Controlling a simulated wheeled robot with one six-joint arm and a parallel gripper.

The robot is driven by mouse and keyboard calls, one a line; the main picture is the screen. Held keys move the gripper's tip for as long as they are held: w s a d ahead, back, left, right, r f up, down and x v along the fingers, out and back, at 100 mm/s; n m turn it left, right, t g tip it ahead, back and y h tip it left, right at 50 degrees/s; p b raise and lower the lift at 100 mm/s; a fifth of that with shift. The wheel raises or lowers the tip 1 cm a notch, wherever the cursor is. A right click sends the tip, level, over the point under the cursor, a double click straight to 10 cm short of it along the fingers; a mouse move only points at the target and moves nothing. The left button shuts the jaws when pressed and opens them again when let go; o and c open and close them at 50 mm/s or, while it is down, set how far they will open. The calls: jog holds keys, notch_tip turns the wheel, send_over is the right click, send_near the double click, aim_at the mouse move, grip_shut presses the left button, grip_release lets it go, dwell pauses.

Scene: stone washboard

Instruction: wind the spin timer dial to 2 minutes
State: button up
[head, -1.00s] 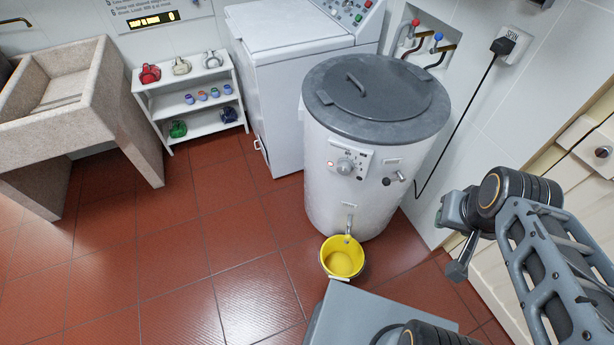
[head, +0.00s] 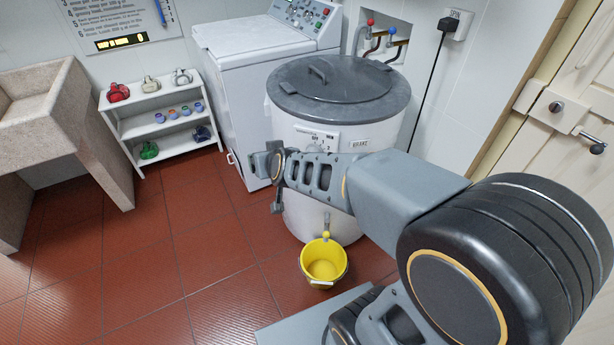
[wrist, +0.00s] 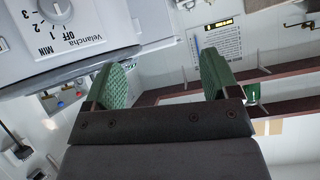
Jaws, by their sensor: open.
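The spin timer dial (wrist: 58,9) is a pale round knob at the top left of the wrist view, cut by the frame edge. In the head view, my gripper (head: 266,164) is at the left front of the white spin dryer (head: 370,132).
A yellow bucket (head: 323,262) stands on the red tiles under the dryer's spout. A white washing machine (head: 255,50) is behind left. Floor at front left is clear.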

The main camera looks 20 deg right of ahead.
jog(key=w+d+f+m+t+h+b, duration=0.1)
jog(key=w+d+f+m+h+b, duration=0.2)
jog(key=f+h+b, duration=0.4)
jog(key=w+d+f+m+h+b, duration=0.1)
jog(key=d+f+m+h+b, duration=0.2)
jog(key=d+f+h+b, duration=0.5)
jog(key=shift+y, duration=0.7)
jog(key=x, duration=0.3)
jog(key=w+a+f+x, duration=0.1)
jog(key=x, duration=0.7)
jog(key=shift+w+a+f+b, duration=0.15)
jog(key=shift+w+a+b, duration=0.1)
jog(key=shift+w+b, duration=0.1)
jog(key=c, duration=0.9)
